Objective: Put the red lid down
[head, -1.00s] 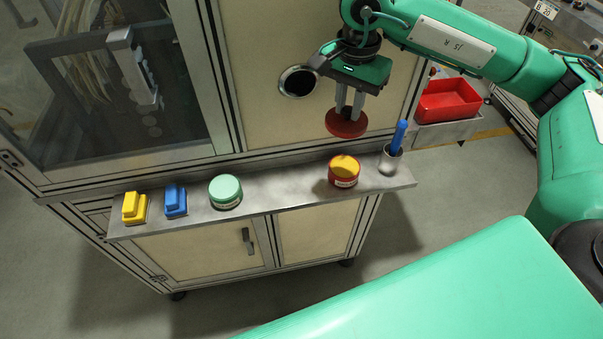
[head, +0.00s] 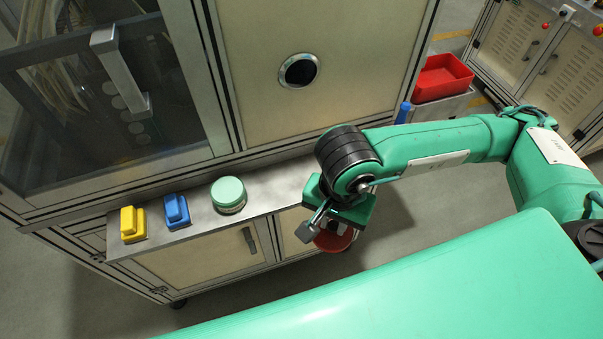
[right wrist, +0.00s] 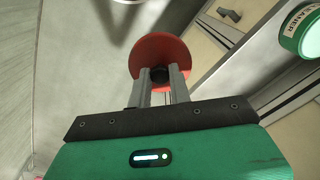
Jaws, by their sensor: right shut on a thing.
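My right gripper (right wrist: 161,80) is shut on the black knob of the red lid (right wrist: 160,48). In the head view the red lid (head: 336,241) shows only in part below my right gripper (head: 328,226), by the front edge of the metal shelf (head: 262,192). No surface is seen touching the lid. The red jar with yellow contents is hidden behind my right arm in the head view. My left gripper is not in view.
Shelf right of the green jar is clear up to my arm. A blue-handled tool (head: 403,112) stands behind my arm.

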